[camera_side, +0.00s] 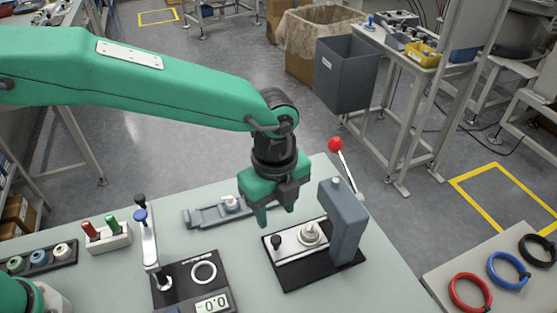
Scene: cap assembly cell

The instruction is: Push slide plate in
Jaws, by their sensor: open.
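The slide plate (290,247) is a silver plate on the black base of a small grey press (345,222). It has a black knob (276,243) at its left end. A round metal piece (311,233) sits on the plate, left of the press column. My gripper (277,216) is open and empty, with its fingers pointing down. In the picture it is just above the knob and plate, apart from the knob as far as I can see. Its exact height is hard to judge.
The press has a red-ball lever (336,145). A grey rail fixture (207,215) lies behind my gripper. A black gauge (190,284) with a display and upright lever stands front left. Screwdrivers in a white block (107,238) are further left. Colored rings (470,291) lie on a side table.

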